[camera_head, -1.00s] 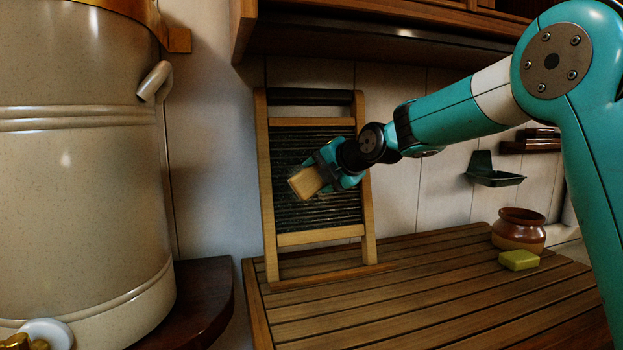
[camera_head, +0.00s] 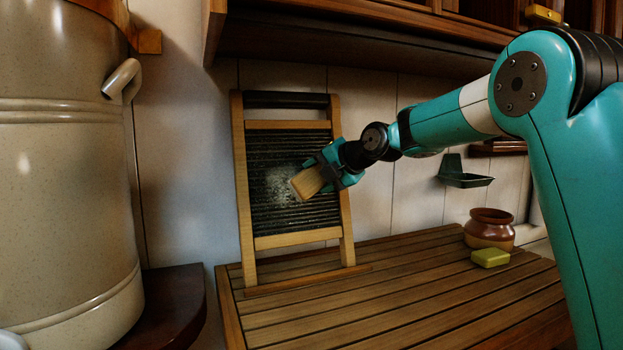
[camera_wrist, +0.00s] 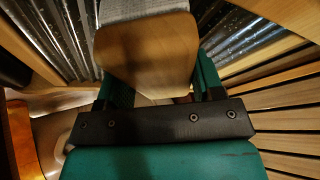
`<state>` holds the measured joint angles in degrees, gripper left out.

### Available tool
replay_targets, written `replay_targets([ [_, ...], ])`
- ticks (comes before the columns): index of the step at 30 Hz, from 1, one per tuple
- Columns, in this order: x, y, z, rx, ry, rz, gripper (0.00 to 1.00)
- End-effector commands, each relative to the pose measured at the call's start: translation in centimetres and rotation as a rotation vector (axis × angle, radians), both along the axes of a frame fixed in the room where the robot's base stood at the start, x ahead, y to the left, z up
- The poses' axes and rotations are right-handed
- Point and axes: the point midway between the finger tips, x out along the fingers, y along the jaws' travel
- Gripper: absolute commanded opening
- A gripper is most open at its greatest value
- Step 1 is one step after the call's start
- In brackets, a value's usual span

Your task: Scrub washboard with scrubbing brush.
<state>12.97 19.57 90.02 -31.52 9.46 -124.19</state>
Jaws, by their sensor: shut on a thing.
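The washboard (camera_head: 262,221), a wooden frame around a dark ribbed panel, leans upright against the wall at the back of the slatted wooden counter. A whitish, foamy-looking patch (camera_head: 283,186) shows on the middle of its ribs. My gripper (camera_head: 325,172) is at the right part of the panel, shut on the wooden scrubbing brush (camera_head: 307,183). In the wrist view the brush's wooden back (camera_wrist: 147,50) sits between the fingers, its pale bristle side towards the ribs (camera_wrist: 232,38). Whether the bristles touch the ribs is hard to tell.
A yellow-green soap bar (camera_head: 490,257) and a brown pot (camera_head: 489,229) stand at the counter's right. A green wall dish (camera_head: 464,173) hangs above. A large cream urn (camera_head: 62,190) stands at left. A wooden shelf (camera_head: 360,45) overhangs the washboard. The slatted counter (camera_head: 360,290) is clear in front.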

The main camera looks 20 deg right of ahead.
Motion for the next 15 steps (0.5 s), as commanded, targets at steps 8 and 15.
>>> replay_targets([
  [8, 0.1, -0.9, 0.0, 0.0, 0.0, -0.01, 0.25],
  [15, -1.0, -0.9, 0.0, -0.001, -0.003, -0.011, 0.25],
])
